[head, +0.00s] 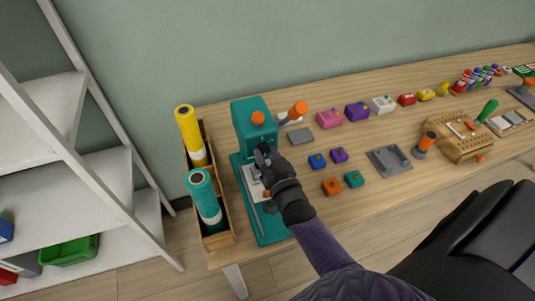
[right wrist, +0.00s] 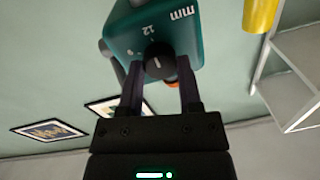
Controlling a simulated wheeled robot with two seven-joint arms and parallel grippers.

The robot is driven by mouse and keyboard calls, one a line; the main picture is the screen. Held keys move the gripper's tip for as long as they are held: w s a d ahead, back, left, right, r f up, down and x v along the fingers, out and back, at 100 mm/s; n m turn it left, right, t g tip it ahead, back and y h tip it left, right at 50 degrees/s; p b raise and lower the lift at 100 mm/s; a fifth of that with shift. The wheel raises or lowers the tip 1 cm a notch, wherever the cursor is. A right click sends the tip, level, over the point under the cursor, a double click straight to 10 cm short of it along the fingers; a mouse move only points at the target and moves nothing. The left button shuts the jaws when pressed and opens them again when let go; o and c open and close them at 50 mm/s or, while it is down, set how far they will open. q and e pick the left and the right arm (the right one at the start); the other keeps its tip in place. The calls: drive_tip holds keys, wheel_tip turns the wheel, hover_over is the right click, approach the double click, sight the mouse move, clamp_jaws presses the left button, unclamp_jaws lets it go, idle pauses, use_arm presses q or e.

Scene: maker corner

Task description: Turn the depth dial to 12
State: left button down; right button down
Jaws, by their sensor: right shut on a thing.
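The teal machine (head: 250,112) stands at the left end of the table, with an orange knob on top and an orange-tipped lever at its side. In the right wrist view its teal face (right wrist: 180,28) carries "12", "mm" and a smaller mark. The black depth dial (right wrist: 158,61) sits on that face with a short white line running roughly up and down in the picture, and "12" lies just above it. My right gripper (head: 264,160) is at the machine's front; in the wrist view its fingers (right wrist: 160,82) are shut on the dial. My left gripper is out of view.
A wooden tray (head: 219,240) with a yellow roll (head: 189,130) and a teal roll (head: 203,190) stands close left of the machine. Small coloured blocks, a grey tray (head: 390,160) and a wooden rack (head: 458,145) lie to the right. White shelves (head: 60,180) stand at far left.

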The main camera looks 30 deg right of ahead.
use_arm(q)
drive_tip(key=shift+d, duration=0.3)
use_arm(e)
drive_tip(key=shift+c, duration=1.4)
unclamp_jaws()
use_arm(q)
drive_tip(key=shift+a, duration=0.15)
use_arm(e)
drive_tip(key=shift+s, duration=0.3)
use_arm(q)
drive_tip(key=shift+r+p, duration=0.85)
drive_tip(key=shift+p, duration=0.05)
use_arm(e)
drive_tip(key=s+a, duration=0.1)
drive_tip(key=s, duration=0.8)
drive_tip(key=shift+a, duration=0.4)
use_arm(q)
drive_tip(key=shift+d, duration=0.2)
use_arm(e)
drive_tip(key=shift+s, duration=0.1)
